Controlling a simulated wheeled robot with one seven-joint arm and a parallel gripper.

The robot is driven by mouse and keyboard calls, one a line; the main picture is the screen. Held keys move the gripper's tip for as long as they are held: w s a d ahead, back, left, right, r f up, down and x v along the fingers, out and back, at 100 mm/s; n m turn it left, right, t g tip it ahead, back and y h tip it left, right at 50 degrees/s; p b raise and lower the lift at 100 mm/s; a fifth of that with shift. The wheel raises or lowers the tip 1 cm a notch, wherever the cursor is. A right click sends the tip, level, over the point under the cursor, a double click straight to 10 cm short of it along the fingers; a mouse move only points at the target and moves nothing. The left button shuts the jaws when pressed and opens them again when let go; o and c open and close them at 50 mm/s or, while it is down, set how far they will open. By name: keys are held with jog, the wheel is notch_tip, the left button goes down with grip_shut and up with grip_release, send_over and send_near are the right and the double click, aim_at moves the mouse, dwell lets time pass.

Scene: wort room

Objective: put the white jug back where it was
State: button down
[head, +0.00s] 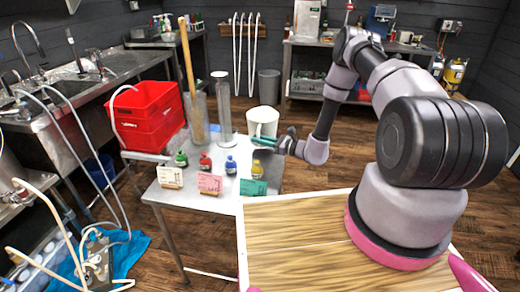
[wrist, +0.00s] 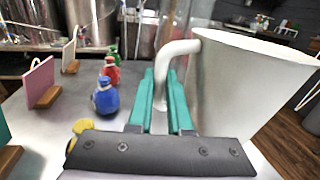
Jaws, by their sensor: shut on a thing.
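The white jug (head: 262,118) is upright at the right rear side of the small metal table (head: 165,195). In the wrist view the jug (wrist: 238,85) fills the right side, its handle (wrist: 165,62) pointing left between my teal fingers. My gripper (head: 266,146) is shut on the jug's handle; its fingers (wrist: 160,98) also show in the wrist view. The jug's base is hidden, so I cannot tell whether it touches the table.
Small bottles in green, red (head: 205,162), blue (head: 231,165) and yellow (head: 256,168) stand left of my gripper, with cards (head: 210,184) before them. Behind are a clear cylinder (head: 222,108), a vessel with a wooden paddle (head: 188,70) and red crates (head: 148,115).

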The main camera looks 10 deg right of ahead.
jog(key=shift+f, duration=2.35)
jog(key=c, duration=0.8)
grip_release()
jog(key=shift+c, duration=0.2)
